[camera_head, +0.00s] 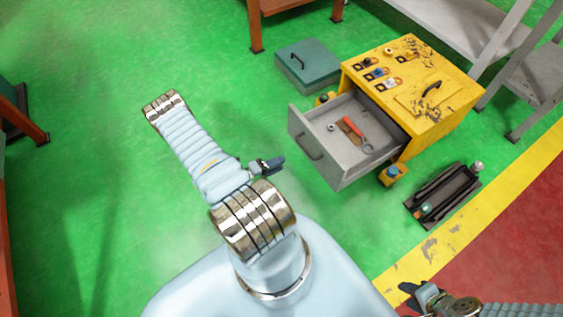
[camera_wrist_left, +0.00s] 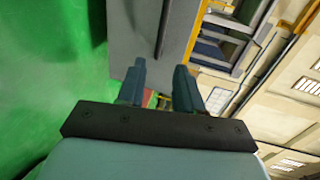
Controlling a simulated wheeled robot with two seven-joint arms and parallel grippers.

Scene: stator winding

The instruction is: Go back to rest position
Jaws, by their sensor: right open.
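My left gripper (camera_head: 271,166) is at the middle of the head view, left of the open drawer's front and apart from it. In the left wrist view my left gripper (camera_wrist_left: 159,72) has its two fingers spread with nothing held between them. My right gripper (camera_head: 416,294) is at the bottom right of the head view, open, near the yellow floor line. My left arm stretches up and left before folding back to its gripper. Most of my right arm is out of view.
A yellow cabinet (camera_head: 447,98) stands at the upper right. Its grey drawer (camera_head: 325,155) is pulled out, with a red-handled tool (camera_head: 352,127) inside. A teal box (camera_head: 308,66) stands behind. A dark toolbox (camera_head: 442,196) lies on the floor. Green floor at left is clear.

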